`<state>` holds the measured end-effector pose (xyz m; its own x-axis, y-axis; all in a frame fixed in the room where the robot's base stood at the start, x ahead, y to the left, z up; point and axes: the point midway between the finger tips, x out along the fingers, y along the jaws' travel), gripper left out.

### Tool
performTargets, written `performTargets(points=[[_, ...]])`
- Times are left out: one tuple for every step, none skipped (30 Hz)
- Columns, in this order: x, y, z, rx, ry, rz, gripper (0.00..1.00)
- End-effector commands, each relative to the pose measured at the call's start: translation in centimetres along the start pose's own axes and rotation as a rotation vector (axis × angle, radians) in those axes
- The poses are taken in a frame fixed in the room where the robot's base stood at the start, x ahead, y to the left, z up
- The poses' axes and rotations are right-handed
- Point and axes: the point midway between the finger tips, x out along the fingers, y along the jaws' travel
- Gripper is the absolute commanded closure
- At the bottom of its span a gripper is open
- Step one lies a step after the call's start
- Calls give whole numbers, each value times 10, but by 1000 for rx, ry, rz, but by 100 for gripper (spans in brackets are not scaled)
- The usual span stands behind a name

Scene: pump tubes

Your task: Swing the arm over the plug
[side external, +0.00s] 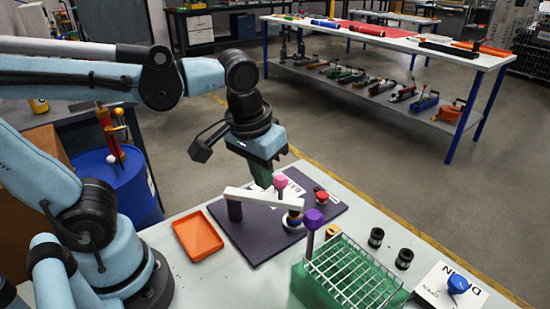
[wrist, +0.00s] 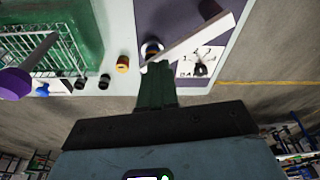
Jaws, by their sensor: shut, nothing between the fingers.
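The white swing arm (side external: 262,197) runs from a dark post (side external: 234,209) on a purple board (side external: 250,243). It also shows in the wrist view (wrist: 192,40). A round plug with blue and yellow bands and a pale ring (side external: 293,223) stands by the arm's free end; it also shows in the wrist view (wrist: 152,50). The free end lies close to the plug's edge; I cannot tell how far it covers it. My gripper (side external: 266,186) points down with green fingers (wrist: 158,68) shut and empty, beside the arm near a pink knob (side external: 280,182). I cannot tell if they touch it.
A green tube rack (side external: 345,275) with a purple-capped tube (side external: 313,219) stands at the right front. An orange tray (side external: 197,236) lies left of the board. A red knob (side external: 321,196), black cylinders (side external: 376,237) and a blue knob (side external: 458,284) are further right.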

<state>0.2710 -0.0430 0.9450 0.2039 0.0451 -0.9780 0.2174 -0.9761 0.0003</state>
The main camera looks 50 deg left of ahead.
Motion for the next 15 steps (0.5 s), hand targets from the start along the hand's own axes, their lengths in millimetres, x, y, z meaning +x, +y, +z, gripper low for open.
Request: performTargets(points=[[3, 0, -5, -2, 0, 0, 100], [4, 0, -7, -1, 0, 0, 100], [6, 0, -10, -1, 0, 0, 100], [7, 0, -11, -1, 0, 0, 100], [8, 0, -13, -1, 0, 0, 100], [10, 0, -14, -1, 0, 0, 100], [11, 0, -16, -1, 0, 0, 100], [11, 0, -17, -1, 0, 0, 100], [12, 0, -18, 0, 0, 0, 100], [12, 0, -18, 0, 0, 0, 100], [13, 0, -18, 0, 0, 0, 100], [13, 0, -19, 0, 0, 0, 100], [13, 0, -19, 0, 0, 0, 100], [13, 0, -19, 0, 0, 0, 100], [13, 0, -19, 0, 0, 0, 100]])
